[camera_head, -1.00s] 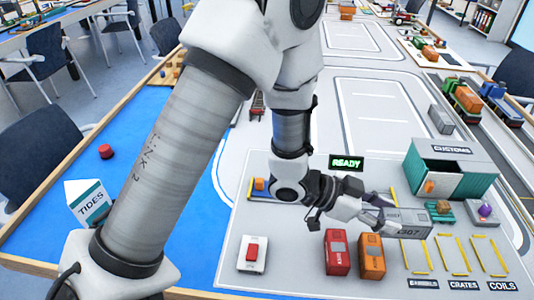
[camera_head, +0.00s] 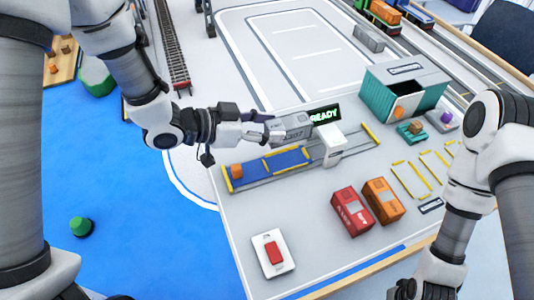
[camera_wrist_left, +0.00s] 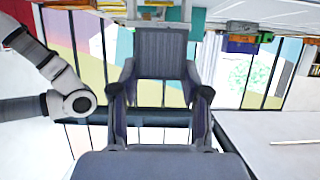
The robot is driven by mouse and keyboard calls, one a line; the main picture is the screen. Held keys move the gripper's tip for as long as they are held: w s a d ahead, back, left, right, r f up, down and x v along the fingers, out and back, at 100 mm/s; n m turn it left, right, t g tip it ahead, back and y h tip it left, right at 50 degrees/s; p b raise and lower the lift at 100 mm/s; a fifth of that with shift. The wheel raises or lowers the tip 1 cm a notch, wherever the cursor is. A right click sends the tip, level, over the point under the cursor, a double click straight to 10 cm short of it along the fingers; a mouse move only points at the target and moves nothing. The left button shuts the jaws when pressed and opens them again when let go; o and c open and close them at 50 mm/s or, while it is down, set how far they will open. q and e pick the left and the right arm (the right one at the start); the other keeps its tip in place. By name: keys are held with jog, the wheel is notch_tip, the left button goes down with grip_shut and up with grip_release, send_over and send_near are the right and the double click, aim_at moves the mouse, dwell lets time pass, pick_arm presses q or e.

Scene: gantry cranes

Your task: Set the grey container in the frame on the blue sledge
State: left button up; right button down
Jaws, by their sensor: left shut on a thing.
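The grey container (camera_head: 293,127) is held in the air by my left gripper (camera_head: 266,131), whose fingers are shut on its left end in the head view. In the left wrist view the container (camera_wrist_left: 161,53) sits between the two fingers (camera_wrist_left: 161,98). The blue sledge (camera_head: 255,168) lies below on a grey track, with yellow bars marking a frame (camera_head: 287,159) on it. The container hangs above and behind that frame, apart from it. My right gripper (camera_head: 402,289) is at the bottom edge, partly cut off; its jaws are unclear.
An orange block (camera_head: 236,171) is at the sledge's left end. A white block (camera_head: 327,146) stands over the track at right, near the READY sign (camera_head: 325,114). Red (camera_head: 352,211) and orange (camera_head: 382,201) containers stand in front. A red-button box (camera_head: 273,253) is nearer.

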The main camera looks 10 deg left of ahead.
pick_arm(q)
notch_tip(320, 180, down, 4)
jog(key=shift+d, duration=0.15)
notch_tip(320, 180, down, 4)
jog(key=shift+s+b, duration=0.1)
jog(key=shift+b, duration=0.45)
jog(key=shift+f, duration=0.25)
jog(key=shift+f, duration=0.15)
jog(key=o, duration=1.2)
